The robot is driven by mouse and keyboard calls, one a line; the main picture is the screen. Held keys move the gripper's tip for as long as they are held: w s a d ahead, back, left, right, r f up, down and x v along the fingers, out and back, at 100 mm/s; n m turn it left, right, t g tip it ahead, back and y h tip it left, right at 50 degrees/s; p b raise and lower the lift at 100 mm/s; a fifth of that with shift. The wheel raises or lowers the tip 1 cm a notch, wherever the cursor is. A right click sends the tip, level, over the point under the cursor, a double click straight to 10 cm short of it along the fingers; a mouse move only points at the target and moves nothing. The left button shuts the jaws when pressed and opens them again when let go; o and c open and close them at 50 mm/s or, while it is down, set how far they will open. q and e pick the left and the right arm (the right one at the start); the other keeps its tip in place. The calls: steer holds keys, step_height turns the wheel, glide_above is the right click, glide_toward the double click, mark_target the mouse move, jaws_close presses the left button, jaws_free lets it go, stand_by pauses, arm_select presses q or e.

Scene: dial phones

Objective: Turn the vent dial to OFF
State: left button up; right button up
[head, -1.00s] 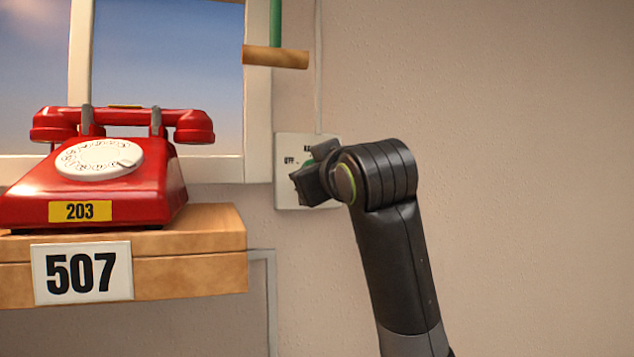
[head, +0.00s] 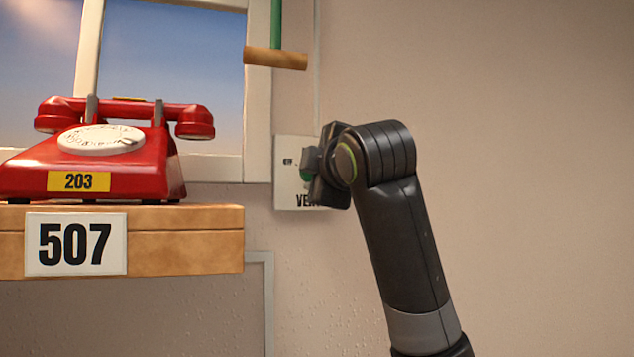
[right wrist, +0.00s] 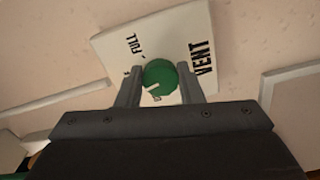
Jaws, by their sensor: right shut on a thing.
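The vent panel (head: 284,190) is a white plate on the wall, right of the window. Its green dial (right wrist: 164,75) has a white mark, seen toward its lower left in the right wrist view. My right gripper (right wrist: 160,76) is shut on the dial, one finger on each side. The panel (right wrist: 170,25) shows FULL and VENT there. In the head view my right gripper (head: 323,165) covers the panel's right part; a bit of green dial (head: 306,175) and small blurred lettering at the left show. My left gripper is out of view.
A red dial phone (head: 110,165) with a yellow 203 label stands on a wooden shelf (head: 185,230) marked 507, left of the panel. A wooden bar (head: 275,58) on a green rod hangs above the panel. The wall to the right is clear.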

steer(key=n+b, duration=0.2)
steer(key=n, duration=0.7)
steer(key=shift+r+b, duration=0.1)
steer(key=shift+b, duration=0.3)
steer(key=shift+n, duration=0.3)
steer(key=o, duration=1)
steer(key=shift+c, duration=0.2)
steer(key=b+v, duration=0.6)
steer(key=v, duration=1.1)
steer(key=shift+s+b, duration=0.2)
steer(key=shift+b, duration=0.15)
